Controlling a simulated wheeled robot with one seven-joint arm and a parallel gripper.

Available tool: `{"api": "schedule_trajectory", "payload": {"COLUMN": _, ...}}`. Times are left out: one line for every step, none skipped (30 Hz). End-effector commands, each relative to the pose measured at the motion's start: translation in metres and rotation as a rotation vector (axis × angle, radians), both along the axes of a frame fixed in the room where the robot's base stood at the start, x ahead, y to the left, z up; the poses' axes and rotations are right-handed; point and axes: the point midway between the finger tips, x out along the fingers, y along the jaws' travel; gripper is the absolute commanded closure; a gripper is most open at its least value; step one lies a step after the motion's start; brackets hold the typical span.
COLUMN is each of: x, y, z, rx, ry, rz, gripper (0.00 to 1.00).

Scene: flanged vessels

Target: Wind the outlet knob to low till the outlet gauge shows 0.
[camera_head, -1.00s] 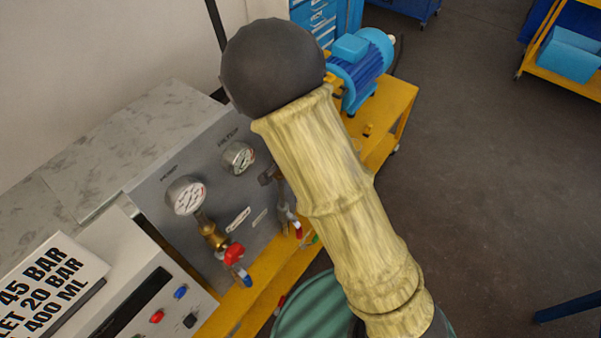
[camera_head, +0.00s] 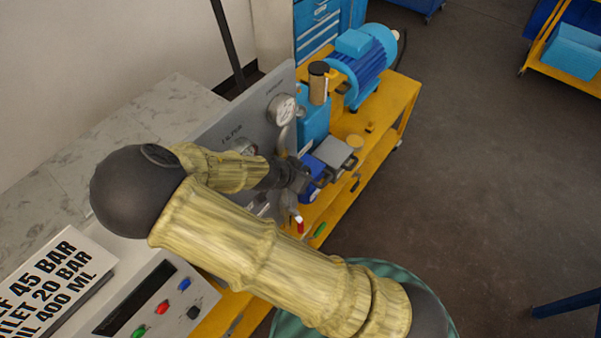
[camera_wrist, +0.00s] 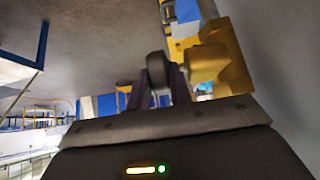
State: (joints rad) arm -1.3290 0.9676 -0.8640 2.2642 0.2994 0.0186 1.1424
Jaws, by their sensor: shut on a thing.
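My gripper (camera_head: 292,177) reaches in at the front of the grey panel (camera_head: 215,130). In the wrist view its dark fingers (camera_wrist: 160,92) are shut on a small dark rounded knob (camera_wrist: 157,68) beside a brass-coloured fitting (camera_wrist: 218,60). From the head the knob is hidden by my gripper. A white-faced gauge (camera_head: 282,109) is at the panel's right end. A second gauge (camera_head: 244,147) further left is partly covered by my arm. Their labels are too blurred to read surely, so I cannot tell which is the outlet gauge. The needle readings cannot be made out.
A red-tipped valve lever (camera_head: 299,223) hangs just below my gripper. A blue motor (camera_head: 366,60) and other blue parts stand on the yellow bench (camera_head: 385,117) to the right. A control box (camera_head: 150,300) with coloured buttons is at front left.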

Motion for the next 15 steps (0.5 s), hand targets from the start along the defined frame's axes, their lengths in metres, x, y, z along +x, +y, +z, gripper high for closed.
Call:
{"api": "schedule_trajectory", "payload": {"x": 0.0014, "y": 0.0015, "z": 0.0012, "rx": -0.001, "ry": -0.009, "rz": 0.004, "gripper": 1.00}}
{"api": "schedule_trajectory", "payload": {"x": 0.0013, "y": 0.0014, "z": 0.0012, "rx": -0.003, "ry": -0.012, "rz": 0.004, "gripper": 1.00}}
{"api": "schedule_trajectory", "payload": {"x": 0.0014, "y": 0.0013, "z": 0.0011, "rx": -0.004, "ry": -0.014, "rz": 0.003, "gripper": 1.00}}
{"api": "schedule_trajectory", "payload": {"x": 0.0014, "y": 0.0013, "z": 0.0011, "rx": -0.004, "ry": -0.014, "rz": 0.003, "gripper": 1.00}}
{"api": "schedule_trajectory", "payload": {"x": 0.0014, "y": 0.0013, "z": 0.0011, "rx": -0.005, "ry": -0.015, "rz": 0.003, "gripper": 1.00}}
{"api": "schedule_trajectory", "payload": {"x": 0.0014, "y": 0.0013, "z": 0.0010, "rx": -0.005, "ry": -0.015, "rz": 0.003, "gripper": 1.00}}
{"api": "schedule_trajectory", "payload": {"x": 0.0014, "y": 0.0012, "z": 0.0010, "rx": -0.006, "ry": -0.015, "rz": 0.002, "gripper": 1.00}}
{"api": "schedule_trajectory", "payload": {"x": 0.0014, "y": 0.0012, "z": 0.0010, "rx": -0.006, "ry": -0.015, "rz": 0.002, "gripper": 1.00}}
{"api": "schedule_trajectory", "payload": {"x": 0.0013, "y": 0.0013, "z": 0.0010, "rx": -0.006, "ry": -0.015, "rz": 0.002, "gripper": 1.00}}
{"api": "schedule_trajectory", "payload": {"x": 0.0014, "y": 0.0012, "z": 0.0009, "rx": -0.006, "ry": -0.015, "rz": 0.002, "gripper": 1.00}}
{"api": "schedule_trajectory", "payload": {"x": 0.0014, "y": 0.0012, "z": 0.0009, "rx": -0.005, "ry": -0.014, "rz": 0.002, "gripper": 1.00}}
{"api": "schedule_trajectory", "payload": {"x": 0.0013, "y": 0.0013, "z": 0.0008, "rx": -0.005, "ry": -0.014, "rz": 0.002, "gripper": 1.00}}
{"api": "schedule_trajectory", "payload": {"x": 0.0013, "y": 0.0013, "z": 0.0008, "rx": -0.005, "ry": -0.014, "rz": 0.002, "gripper": 1.00}}
{"api": "schedule_trajectory", "payload": {"x": 0.0013, "y": 0.0013, "z": 0.0008, "rx": -0.005, "ry": -0.014, "rz": 0.002, "gripper": 1.00}}
{"api": "schedule_trajectory", "payload": {"x": 0.0012, "y": 0.0012, "z": 0.0007, "rx": -0.005, "ry": -0.014, "rz": 0.002, "gripper": 0.71}}
